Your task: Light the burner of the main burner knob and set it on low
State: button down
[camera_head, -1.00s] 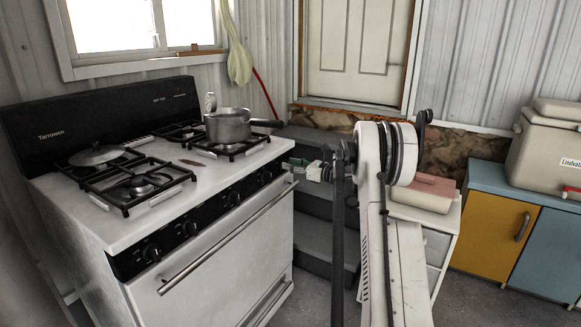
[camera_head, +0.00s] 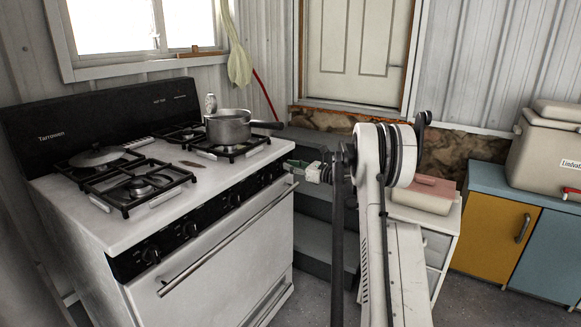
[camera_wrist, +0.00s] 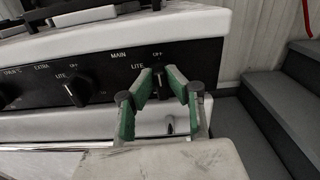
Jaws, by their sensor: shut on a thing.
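The stove's black control panel (camera_head: 210,214) carries a row of dark knobs. In the wrist view the main burner knob (camera_wrist: 158,69) sits below the labels MAIN and OFF, with LITE to its left. My gripper (camera_wrist: 161,79) has its green fingers closed on this knob from the front, one at each side. The fingers hide part of the knob, and its exact angle is hard to read. In the head view my gripper (camera_head: 291,164) is at the right end of the panel. No flame shows on the burners.
The extra knob (camera_wrist: 77,92) is left of my gripper. The oven handle (camera_head: 225,243) runs below the panel. Dark steps (camera_head: 318,205) lie right of the stove.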

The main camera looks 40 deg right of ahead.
jog(key=n, duration=1)
jog(key=shift+s+a+f+b, duration=0.15)
jog(key=shift+a+f+b, duration=0.1)
jog(key=shift+a+b, duration=0.15)
dwell(0.4)
jog(key=c, duration=1.7)
grip_release()
jog(key=shift+c, duration=0.2)
jog(key=v, duration=1.2)
